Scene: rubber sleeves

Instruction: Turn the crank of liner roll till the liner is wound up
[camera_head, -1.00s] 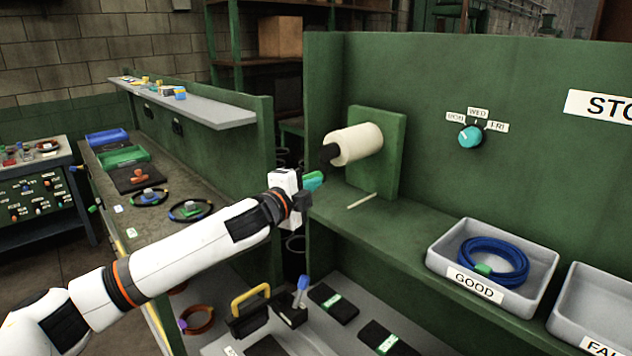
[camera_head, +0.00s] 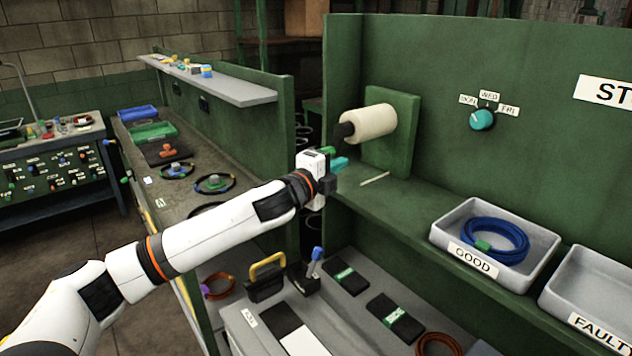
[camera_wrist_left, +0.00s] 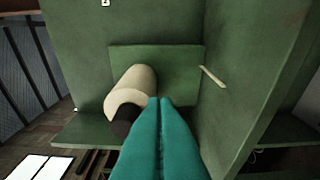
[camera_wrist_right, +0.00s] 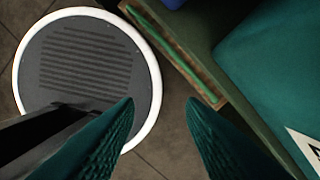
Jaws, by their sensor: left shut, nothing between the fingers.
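The liner roll (camera_head: 370,122) is a cream cylinder sticking out from a green upright board (camera_head: 402,130). A dark piece (camera_head: 342,131) sits on its near end; whether this is the crank is hard to tell. The roll (camera_wrist_left: 132,90) and its dark end (camera_wrist_left: 124,122) also show in the left wrist view, left of my fingertips. My left gripper (camera_head: 340,163) is shut and empty, just below the dark end in the head view; its teal fingers (camera_wrist_left: 159,100) lie together. My right gripper (camera_wrist_right: 160,104) is open and empty, seen only in its wrist view.
A thin pale strip (camera_head: 375,179) lies on the green shelf below the roll. A grey bin (camera_head: 545,247) marked GOOD, holding a blue coil (camera_head: 497,240), stands to the right. A teal knob (camera_head: 482,120) is on the back panel. A lower shelf holds several dark items.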

